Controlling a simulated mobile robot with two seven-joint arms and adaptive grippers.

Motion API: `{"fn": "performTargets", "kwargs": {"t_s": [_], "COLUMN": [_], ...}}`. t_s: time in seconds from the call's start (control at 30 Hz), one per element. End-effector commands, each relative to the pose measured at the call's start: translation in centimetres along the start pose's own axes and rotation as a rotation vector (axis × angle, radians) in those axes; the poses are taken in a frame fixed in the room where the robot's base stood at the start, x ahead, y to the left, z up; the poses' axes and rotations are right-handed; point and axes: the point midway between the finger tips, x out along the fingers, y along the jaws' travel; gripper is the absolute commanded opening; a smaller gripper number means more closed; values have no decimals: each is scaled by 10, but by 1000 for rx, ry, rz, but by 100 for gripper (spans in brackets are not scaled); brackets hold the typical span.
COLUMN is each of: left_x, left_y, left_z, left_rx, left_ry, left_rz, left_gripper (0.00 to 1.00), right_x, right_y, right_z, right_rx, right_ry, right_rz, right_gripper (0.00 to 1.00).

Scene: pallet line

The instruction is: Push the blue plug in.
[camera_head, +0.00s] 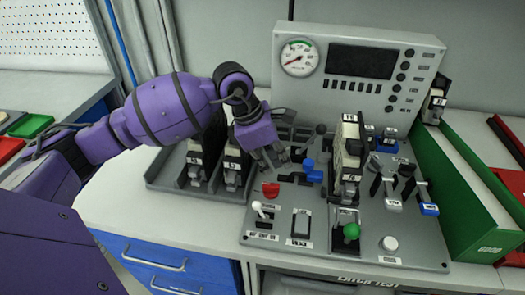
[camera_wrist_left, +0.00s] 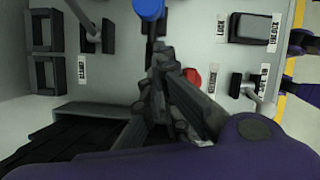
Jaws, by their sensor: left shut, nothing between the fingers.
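A blue piece (camera_head: 312,172) sits on the grey test panel (camera_head: 285,215), just right of my left gripper (camera_head: 276,158). I cannot tell whether it is the plug or a lever's knob. In the left wrist view a round blue end (camera_wrist_left: 149,8) on a dark stem is cut by the top edge, just beyond the fingertips (camera_wrist_left: 165,62). My left gripper is shut and empty, pointing down close over the panel. A gap to the blue piece shows in the head view. Other blue parts are at the panel's back right (camera_head: 388,146) and right edge (camera_head: 428,209). My right gripper is not in view.
A red knob (camera_head: 270,190), a white toggle (camera_head: 260,210) and a green-topped lever (camera_head: 351,231) stand nearby. A tall cream-and-black block (camera_head: 350,150) rises right of the blue piece. A gauge box (camera_head: 425,55) stands behind. A green bin (camera_head: 445,185) is at right.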

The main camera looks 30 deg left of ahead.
Motion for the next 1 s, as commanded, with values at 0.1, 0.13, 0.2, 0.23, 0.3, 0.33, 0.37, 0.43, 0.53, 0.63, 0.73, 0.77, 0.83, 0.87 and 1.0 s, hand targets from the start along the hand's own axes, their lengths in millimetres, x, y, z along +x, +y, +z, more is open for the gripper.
{"fn": "performTargets", "kwargs": {"t_s": [0.1,0.13,0.2,0.23,0.3,0.33,0.37,0.43,0.53,0.63,0.73,0.77,0.83,0.87,1.0], "left_x": [3,4,6,6,7,8,8,8,8,8,13,15,18,19,20], "left_y": [0,0,0,0,0,0,0,0,0,-1,-3,-4,-7,-8,-8], "left_z": [14,16,18,19,20,20,20,20,20,22,32,37,46,49,52], "left_rx": [0,0,0,0,0,-1,-1,-1,-1,0,0,1,1,1,-1], "left_ry": [-3,-2,0,1,2,2,2,2,2,1,-1,-1,-1,0,0], "left_rz": [0,1,0,0,-1,-1,-1,-1,-1,-1,-2,-2,-1,-1,1], "left_gripper": [0,0,0,0,0,0,0,0,0,0,0,0,0,0,0], "right_x": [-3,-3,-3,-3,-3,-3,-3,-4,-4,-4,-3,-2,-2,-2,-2], "right_y": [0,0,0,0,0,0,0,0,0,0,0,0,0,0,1], "right_z": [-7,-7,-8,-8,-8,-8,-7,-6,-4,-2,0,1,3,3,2], "right_rx": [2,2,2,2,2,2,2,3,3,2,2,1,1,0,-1], "right_ry": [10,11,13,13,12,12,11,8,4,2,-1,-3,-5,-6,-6], "right_rz": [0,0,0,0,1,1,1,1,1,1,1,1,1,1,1], "right_gripper": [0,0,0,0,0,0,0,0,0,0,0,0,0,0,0]}}
